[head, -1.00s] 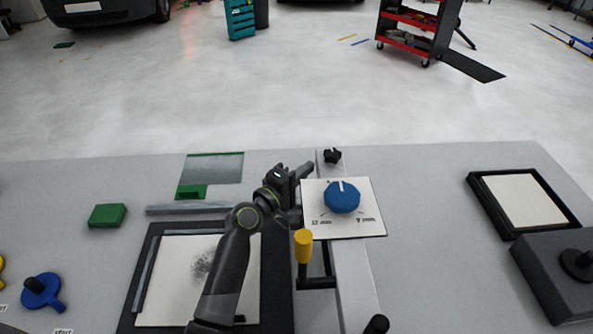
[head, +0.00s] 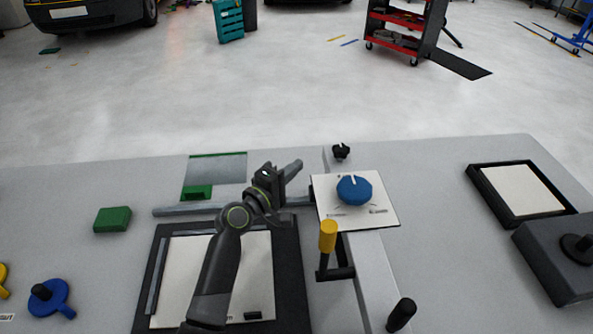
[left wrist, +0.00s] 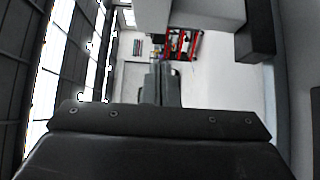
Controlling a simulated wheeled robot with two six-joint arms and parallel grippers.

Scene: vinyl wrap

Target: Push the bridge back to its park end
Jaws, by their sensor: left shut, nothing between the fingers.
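The bridge is a pale grey beam (head: 377,288) running front to back over the table, right of the dark-framed mat. It carries a white panel (head: 383,216) with a blue knob (head: 354,190) and a yellow-topped handle (head: 328,237). My left gripper (head: 292,171) is shut and empty, just left of the panel's back left corner and apart from it. Its fingers point toward the back right. In the left wrist view my closed fingers (left wrist: 161,85) show above the dark gripper body; the grey pieces at the top are unclear. My right gripper is not in view.
A dark-framed mat (head: 291,285) with a white sheet lies left of the bridge. A grey bar (head: 185,210) runs behind it. A green block (head: 113,219) and a blue knob-like piece (head: 52,299) lie left. A framed tray (head: 486,182) and dark box (head: 550,250) stand right.

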